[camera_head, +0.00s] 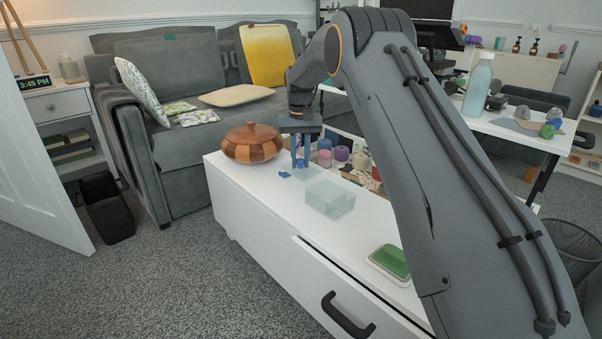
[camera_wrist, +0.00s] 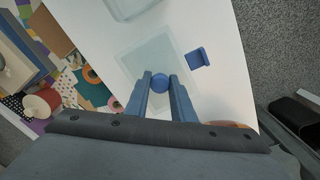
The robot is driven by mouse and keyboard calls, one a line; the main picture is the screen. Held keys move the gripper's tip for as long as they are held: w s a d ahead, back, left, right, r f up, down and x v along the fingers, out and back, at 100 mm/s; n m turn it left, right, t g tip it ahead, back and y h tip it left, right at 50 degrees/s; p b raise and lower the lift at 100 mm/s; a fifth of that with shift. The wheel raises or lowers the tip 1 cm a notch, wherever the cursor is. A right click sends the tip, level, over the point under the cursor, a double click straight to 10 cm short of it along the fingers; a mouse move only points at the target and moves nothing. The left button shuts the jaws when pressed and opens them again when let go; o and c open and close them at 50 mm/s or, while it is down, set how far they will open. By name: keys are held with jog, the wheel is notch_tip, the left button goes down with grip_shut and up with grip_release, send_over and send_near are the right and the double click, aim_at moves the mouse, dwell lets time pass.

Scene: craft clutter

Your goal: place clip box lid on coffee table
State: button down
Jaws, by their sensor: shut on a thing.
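The clip box lid (camera_wrist: 150,58) is a thin, see-through pale rectangle with a round blue knob (camera_wrist: 159,84). My gripper (camera_wrist: 160,88) is shut on this knob, with one finger on each side. In the head view my gripper (camera_head: 300,163) points down over the white coffee table (camera_head: 235,182). The lid lies flat at or just above the tabletop; I cannot tell whether it touches. My fingers hide part of it. A small blue clip-like piece (camera_wrist: 197,58) lies beside the lid, apart from it.
A clear box (camera_head: 328,198) stands on the table, in front of my gripper. A round wooden lidded bowl (camera_head: 252,143) is close on the left. Yarn and craft items (camera_head: 341,154) crowd behind the table. A green-topped dish (camera_head: 391,262) sits towards the near end.

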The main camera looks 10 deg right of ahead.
aim_at(300, 167)
jog(key=shift+f+b, duration=0.55)
jog(key=shift+f, duration=1.35)
jog(key=shift+f, duration=0.1)
jog(key=c, duration=1.5)
grip_release()
